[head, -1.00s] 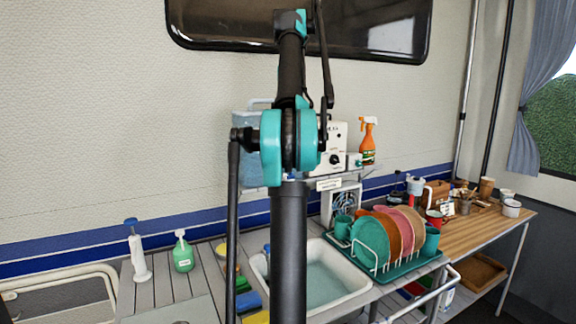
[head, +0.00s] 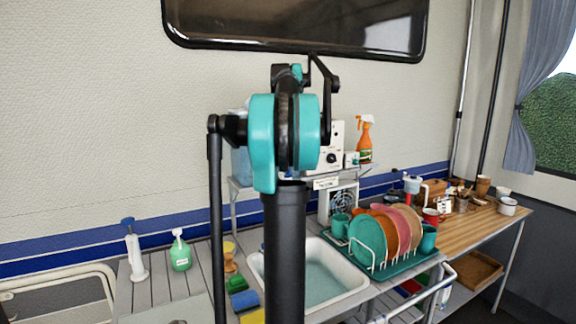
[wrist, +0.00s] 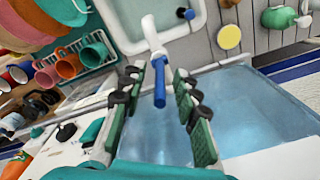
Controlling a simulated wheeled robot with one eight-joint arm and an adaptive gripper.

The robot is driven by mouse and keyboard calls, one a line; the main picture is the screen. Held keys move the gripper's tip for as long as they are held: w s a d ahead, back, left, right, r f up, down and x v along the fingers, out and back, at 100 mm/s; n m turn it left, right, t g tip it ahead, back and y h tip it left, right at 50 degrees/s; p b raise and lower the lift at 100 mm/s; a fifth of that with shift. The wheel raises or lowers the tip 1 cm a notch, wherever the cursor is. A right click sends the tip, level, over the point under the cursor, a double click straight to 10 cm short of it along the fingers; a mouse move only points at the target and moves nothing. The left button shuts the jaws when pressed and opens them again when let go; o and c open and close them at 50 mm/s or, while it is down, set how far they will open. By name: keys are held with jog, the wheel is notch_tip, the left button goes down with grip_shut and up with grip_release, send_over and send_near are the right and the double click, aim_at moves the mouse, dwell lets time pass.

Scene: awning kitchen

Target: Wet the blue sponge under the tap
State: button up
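The blue sponge (head: 244,299) lies on the slatted counter left of the sink (head: 345,294), between a green and a yellow sponge. It does not show in the wrist view. In the wrist view a white curved spout with a blue lever, apparently the tap (wrist: 159,85), stands out over the sink (wrist: 122,33). My gripper (wrist: 160,100) is open, with its fingers apart on either side of the blue lever. No contact is clear. In the head view my arm hides the gripper and the tap.
A blue water container (wrist: 250,105) is close to my gripper. A dish rack (head: 390,262) with plates and cups stands right of the sink. A green soap bottle (head: 180,254) and a white dispenser (head: 135,258) stand left. An orange spray bottle (head: 365,140) is on the shelf.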

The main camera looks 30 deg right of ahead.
jog(key=shift+f, duration=1.3)
jog(key=shift+c, duration=0.4)
grip_shut()
